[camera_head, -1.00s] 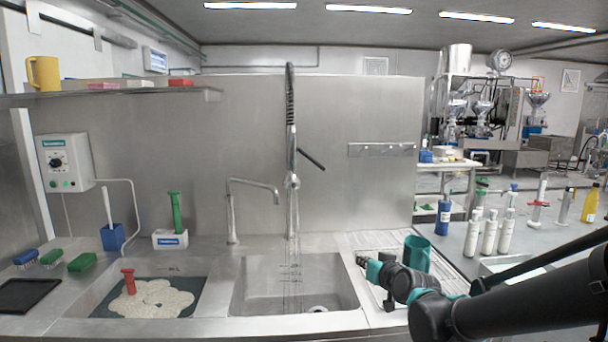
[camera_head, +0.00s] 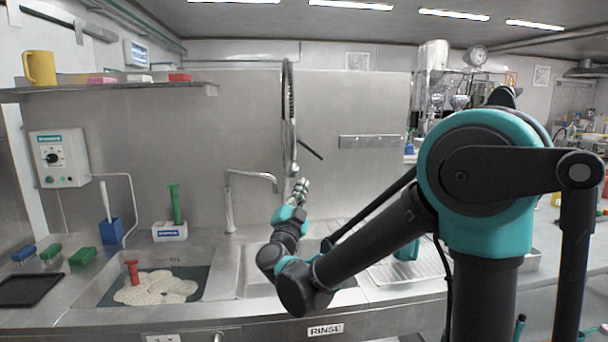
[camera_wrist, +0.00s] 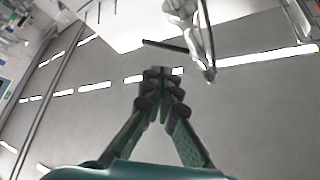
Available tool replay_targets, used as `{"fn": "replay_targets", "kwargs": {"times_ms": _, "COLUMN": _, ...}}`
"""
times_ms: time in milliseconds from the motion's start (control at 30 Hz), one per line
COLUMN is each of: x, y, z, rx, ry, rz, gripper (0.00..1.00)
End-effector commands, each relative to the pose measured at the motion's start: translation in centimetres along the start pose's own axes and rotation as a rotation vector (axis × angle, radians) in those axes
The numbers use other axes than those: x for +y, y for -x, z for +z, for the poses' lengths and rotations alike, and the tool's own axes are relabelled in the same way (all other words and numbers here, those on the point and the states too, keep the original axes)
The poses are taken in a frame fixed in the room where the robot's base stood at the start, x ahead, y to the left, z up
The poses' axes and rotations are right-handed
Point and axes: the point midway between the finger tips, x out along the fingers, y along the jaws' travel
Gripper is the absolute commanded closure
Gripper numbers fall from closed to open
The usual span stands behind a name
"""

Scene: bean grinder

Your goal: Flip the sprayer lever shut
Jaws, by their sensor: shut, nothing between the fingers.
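The sprayer (camera_head: 289,115) hangs from a tall spring-hose tap over the right sink. Its dark lever (camera_head: 311,150) sticks out to the right, angled downward. My gripper (camera_head: 302,184) is shut and empty, just below the lever and close to the spray head in the picture. In the wrist view, the shut fingertips (camera_wrist: 158,74) point up towards the dark lever (camera_wrist: 164,47), with a small visible gap. The metal sprayer (camera_wrist: 195,35) is to the upper right there. My arm hides much of the area under the spray head, so I cannot tell whether water runs.
A bent tap (camera_head: 250,175) stands left of the sprayer. The left basin holds a beige mass (camera_head: 158,288) and a red-handled tool (camera_head: 132,272). A green-handled brush (camera_head: 174,204) stands in a white holder. A steel wall (camera_head: 230,120) is behind; a shelf (camera_head: 100,90) is upper left.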

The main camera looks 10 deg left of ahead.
Motion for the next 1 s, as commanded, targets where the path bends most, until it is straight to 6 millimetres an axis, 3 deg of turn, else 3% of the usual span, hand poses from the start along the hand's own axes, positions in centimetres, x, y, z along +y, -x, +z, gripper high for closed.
{"fn": "replay_targets", "kwargs": {"times_ms": 600, "x": 0.1, "y": -11.1, "z": -0.1, "rx": 0.000, "ry": 0.002, "rz": -0.001, "gripper": 1.00}}
{"fn": "replay_targets", "kwargs": {"times_ms": 800, "x": 0.0, "y": -12.9, "z": -0.1, "rx": 0.000, "ry": 0.002, "rz": -0.002, "gripper": 1.00}}
{"fn": "replay_targets", "kwargs": {"times_ms": 1000, "x": 0.0, "y": -13.3, "z": -0.1, "rx": -0.001, "ry": 0.001, "rz": -0.003, "gripper": 1.00}}
